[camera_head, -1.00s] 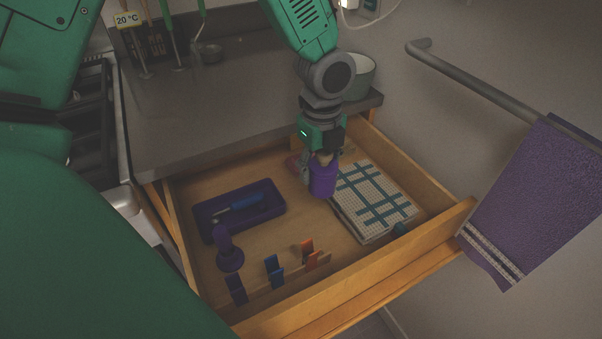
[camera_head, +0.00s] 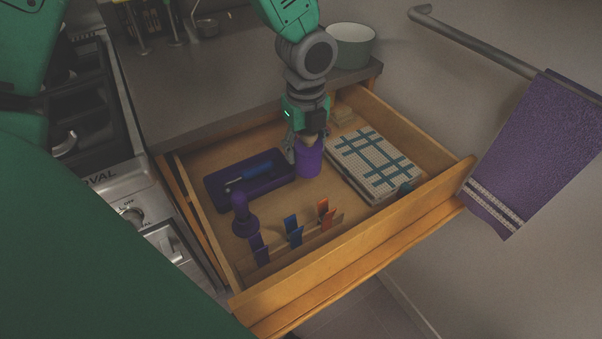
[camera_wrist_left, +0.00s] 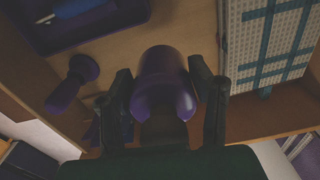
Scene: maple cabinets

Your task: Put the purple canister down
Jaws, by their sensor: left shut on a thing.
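The purple canister (camera_head: 309,162) is in or just above the open drawer, between the dark purple tray and the checked cloth. My left gripper (camera_head: 305,142) comes down from above and is shut on the canister near its top. In the left wrist view the canister (camera_wrist_left: 163,80) sits between the two dark fingers of the gripper (camera_wrist_left: 161,88), one finger on each side. I cannot tell whether its base touches the drawer floor. My right gripper is not in view.
The wooden drawer (camera_head: 345,269) holds the tray (camera_head: 216,200) with a blue-handled tool, a purple plunger-like piece (camera_head: 243,216), several clips on a strip (camera_head: 295,232), and a folded checked cloth (camera_head: 375,165). A pot (camera_head: 351,48) stands on the counter behind.

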